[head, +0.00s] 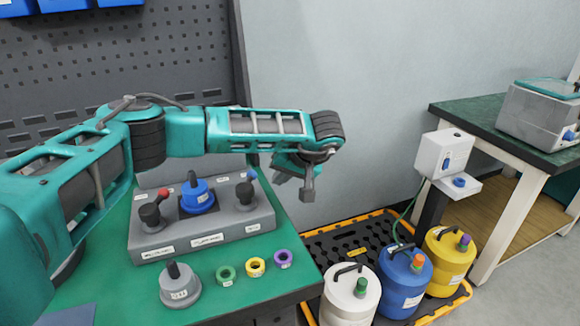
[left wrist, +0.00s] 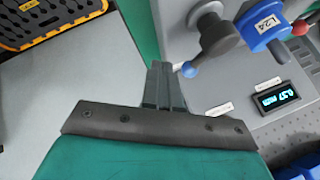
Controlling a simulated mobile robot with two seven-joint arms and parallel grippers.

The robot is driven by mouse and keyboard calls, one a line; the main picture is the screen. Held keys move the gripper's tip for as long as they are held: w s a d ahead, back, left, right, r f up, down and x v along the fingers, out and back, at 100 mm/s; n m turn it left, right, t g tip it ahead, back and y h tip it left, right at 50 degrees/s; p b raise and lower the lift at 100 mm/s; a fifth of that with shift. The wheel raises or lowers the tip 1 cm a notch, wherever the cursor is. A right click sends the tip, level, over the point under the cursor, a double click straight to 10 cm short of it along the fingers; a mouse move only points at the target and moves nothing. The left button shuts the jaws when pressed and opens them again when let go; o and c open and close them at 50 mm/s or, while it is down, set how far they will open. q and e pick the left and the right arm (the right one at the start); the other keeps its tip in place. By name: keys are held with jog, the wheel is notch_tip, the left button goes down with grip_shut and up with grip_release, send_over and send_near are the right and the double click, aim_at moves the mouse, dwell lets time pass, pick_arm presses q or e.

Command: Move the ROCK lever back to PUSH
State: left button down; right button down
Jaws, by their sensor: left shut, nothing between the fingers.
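A grey test fixture (head: 205,240) sits on the green bench and holds a blue cap-like part (head: 197,196). A dark lever with a red ball tip (head: 150,212) is at its left, and one with a blue ball tip (head: 245,194) is at its right. The fixture labels are too small to read, so I cannot tell which is ROCK. My left gripper (head: 307,194) is shut and empty, right of the blue-tipped lever. In the left wrist view its fingers (left wrist: 163,85) appear close beside the blue ball (left wrist: 190,71); contact is unclear. My right gripper is not in view.
A small lit display (left wrist: 278,97) is on the fixture. A grey plug (head: 180,285) and green, yellow and purple rings (head: 255,267) lie in front. White, blue and yellow canisters (head: 404,282) stand on a spill pallet at the right. A second bench (head: 480,125) is beyond.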

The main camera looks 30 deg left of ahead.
aim_at(249, 187)
pick_arm(q)
jog(key=shift+s+a+f, duration=0.1)
jog(key=shift+s+a, duration=0.1)
jog(key=shift+a, duration=0.5)
jog(key=shift+s+a+f, duration=0.1)
jog(key=shift+s+a, duration=0.1)
jog(key=shift+a, duration=0.5)
jog(key=shift+s+a, duration=0.2)
jog(key=shift+a, duration=0.5)
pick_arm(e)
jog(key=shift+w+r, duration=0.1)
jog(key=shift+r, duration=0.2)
pick_arm(q)
jog(key=shift+a, duration=0.1)
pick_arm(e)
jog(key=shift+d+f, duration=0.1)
pick_arm(q)
jog(key=shift+w, duration=0.1)
jog(key=shift+n, duration=0.3)
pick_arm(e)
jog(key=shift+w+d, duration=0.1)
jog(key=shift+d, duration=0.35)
